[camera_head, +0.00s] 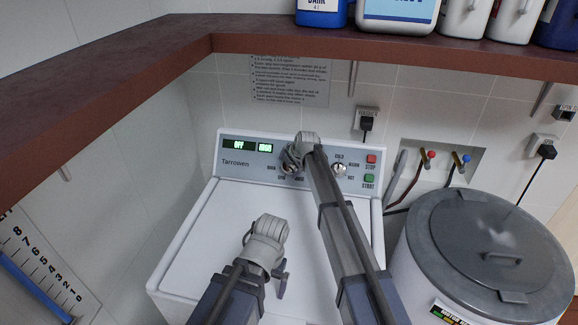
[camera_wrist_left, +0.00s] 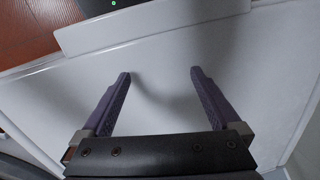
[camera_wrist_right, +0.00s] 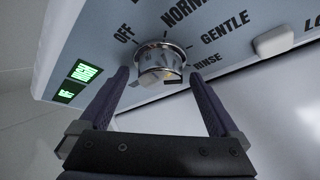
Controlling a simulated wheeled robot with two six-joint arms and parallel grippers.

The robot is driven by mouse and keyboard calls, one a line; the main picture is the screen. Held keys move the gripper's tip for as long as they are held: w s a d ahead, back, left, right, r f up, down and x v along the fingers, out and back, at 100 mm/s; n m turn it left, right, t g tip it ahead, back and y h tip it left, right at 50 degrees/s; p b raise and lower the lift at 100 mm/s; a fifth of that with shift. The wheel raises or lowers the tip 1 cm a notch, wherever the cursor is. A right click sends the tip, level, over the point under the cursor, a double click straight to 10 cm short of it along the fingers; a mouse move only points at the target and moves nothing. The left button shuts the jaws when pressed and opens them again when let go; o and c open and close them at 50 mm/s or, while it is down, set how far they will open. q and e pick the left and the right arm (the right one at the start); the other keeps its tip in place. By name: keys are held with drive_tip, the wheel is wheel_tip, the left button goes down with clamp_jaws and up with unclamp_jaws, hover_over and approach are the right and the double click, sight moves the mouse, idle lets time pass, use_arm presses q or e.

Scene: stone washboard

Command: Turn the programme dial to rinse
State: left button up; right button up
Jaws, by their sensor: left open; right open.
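The programme dial (camera_wrist_right: 161,62) is a round chrome knob on the washing machine's panel, labelled OFF, NORMAL, GENTLE and RINSE in the right wrist view. RINSE stands at its right. I cannot tell surely which label it points to. My right gripper (camera_wrist_right: 158,77) is open, one finger either side of the dial's near edge; contact is not clear. In the head view my right gripper (camera_head: 293,158) mostly hides the dial. My left gripper (camera_head: 281,277) is open and empty above the white lid (camera_head: 210,235); its spread fingers show in the left wrist view (camera_wrist_left: 160,73).
A second dial (camera_head: 339,170), a red STOP button (camera_head: 371,159) and a green START button (camera_head: 369,180) sit right of my right arm. The panel display (camera_head: 238,146) reads OFF. A grey-lidded tub (camera_head: 480,250) stands right. A brown shelf (camera_head: 400,47) overhangs the back.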

drive_tip(key=shift+r, duration=0.1)
use_arm(q)
wheel_tip(320, 180, up, 6)
drive_tip(key=p, duration=0.6)
drive_tip(key=shift+r, duration=0.2)
use_arm(e)
drive_tip(key=v, duration=0.7)
drive_tip(key=shift+s+r, duration=0.25)
